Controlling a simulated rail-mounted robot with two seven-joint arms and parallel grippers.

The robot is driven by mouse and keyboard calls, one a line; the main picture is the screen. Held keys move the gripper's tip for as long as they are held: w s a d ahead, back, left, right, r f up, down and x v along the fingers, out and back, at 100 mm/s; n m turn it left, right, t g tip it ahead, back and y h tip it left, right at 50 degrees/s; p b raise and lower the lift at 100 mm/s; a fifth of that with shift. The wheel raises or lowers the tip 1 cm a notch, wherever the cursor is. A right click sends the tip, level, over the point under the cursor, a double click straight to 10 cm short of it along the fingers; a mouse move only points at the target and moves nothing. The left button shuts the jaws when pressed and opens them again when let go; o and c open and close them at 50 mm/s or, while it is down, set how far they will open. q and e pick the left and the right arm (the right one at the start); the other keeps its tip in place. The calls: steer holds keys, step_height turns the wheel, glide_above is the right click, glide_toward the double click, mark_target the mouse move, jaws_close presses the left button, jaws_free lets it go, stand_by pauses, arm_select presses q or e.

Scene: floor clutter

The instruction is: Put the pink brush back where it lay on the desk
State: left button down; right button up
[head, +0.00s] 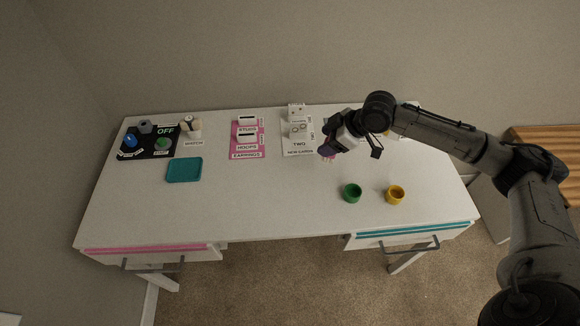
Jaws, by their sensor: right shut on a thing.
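My right gripper (334,147) is over the back right part of the white desk (260,205), its arm reaching in from the right. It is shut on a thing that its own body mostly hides. A small patch of pink (328,158), which I take for the pink brush, shows just under the fingertips. I cannot tell whether it touches the desk top. My left gripper is not in view.
A black panel (160,150), a watch stand (192,128), a teal tray (184,170), a pink earrings board (246,153) and a white card board (299,146) stand left. The front middle is clear.

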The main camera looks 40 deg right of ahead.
steer(key=shift+a+r+b+x, duration=0.15)
steer(key=shift+a+b+x, duration=0.3)
steer(key=shift+x, duration=1.85)
steer(key=shift+a+r+b+x, duration=0.2)
steer(key=shift+a+b+x, duration=0.25)
steer(key=shift+x, duration=1.9)
steer(key=shift+a+r+b+x, duration=0.15)
steer(key=shift+a+b+x, duration=0.3)
steer(key=shift+x, duration=1.85)
steer(key=shift+d, duration=0.2)
steer(key=o, duration=1.2)
steer(key=shift+f, duration=0.1)
steer(key=p+v, duration=0.2)
steer(key=v, duration=1)
